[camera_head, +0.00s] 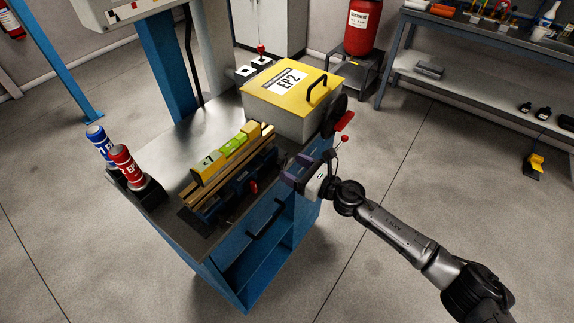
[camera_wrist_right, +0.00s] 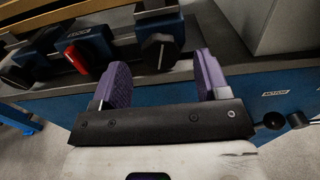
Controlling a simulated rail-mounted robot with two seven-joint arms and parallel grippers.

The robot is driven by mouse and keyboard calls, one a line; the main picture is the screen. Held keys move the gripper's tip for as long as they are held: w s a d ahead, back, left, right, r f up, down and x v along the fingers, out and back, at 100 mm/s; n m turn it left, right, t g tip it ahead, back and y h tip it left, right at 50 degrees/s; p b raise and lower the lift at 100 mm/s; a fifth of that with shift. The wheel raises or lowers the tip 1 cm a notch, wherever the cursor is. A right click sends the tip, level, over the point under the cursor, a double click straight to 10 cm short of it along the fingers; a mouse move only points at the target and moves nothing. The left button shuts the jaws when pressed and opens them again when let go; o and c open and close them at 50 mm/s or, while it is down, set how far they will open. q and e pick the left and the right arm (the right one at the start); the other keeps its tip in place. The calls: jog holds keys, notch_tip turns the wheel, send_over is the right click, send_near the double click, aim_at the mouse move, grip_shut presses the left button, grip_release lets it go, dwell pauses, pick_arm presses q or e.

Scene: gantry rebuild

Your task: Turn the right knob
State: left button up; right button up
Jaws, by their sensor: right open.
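A blue fixture with a row of knobs sits along the bench's front edge. Its right knob (camera_wrist_right: 160,48) is black, on a blue mount, in the upper middle of the right wrist view. A red knob (camera_wrist_right: 76,58) is left of it; the red knob also shows in the head view (camera_head: 253,187). My right gripper (camera_head: 298,171) is at the bench's front edge, right of the fixture. Its purple fingers (camera_wrist_right: 160,62) are spread and empty, with the right knob appearing beyond and between them. I cannot tell whether they touch it. My left gripper is not in view.
A yellow-lidded box (camera_head: 290,92) stands behind the gripper on the bench. A black handwheel (camera_head: 334,116) and a red-ended lever (camera_head: 345,120) are close to my right wrist. Red and blue cans (camera_head: 125,164) stand at the bench's left. Open floor lies to the right.

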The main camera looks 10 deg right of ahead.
aim_at(278, 161)
jog(key=shift+x, duration=1.4)
jog(key=shift+c, duration=0.8)
jog(key=c, duration=0.7)
jog(key=shift+r+m+p, duration=0.2)
jog(key=shift+m+p, duration=0.5)
jog(key=shift+m, duration=0.4)
jog(key=shift+f+m+p, duration=0.1)
jog(key=shift+m+p, duration=0.25)
jog(key=shift+m, duration=0.55)
jog(key=shift+d+f, duration=0.1)
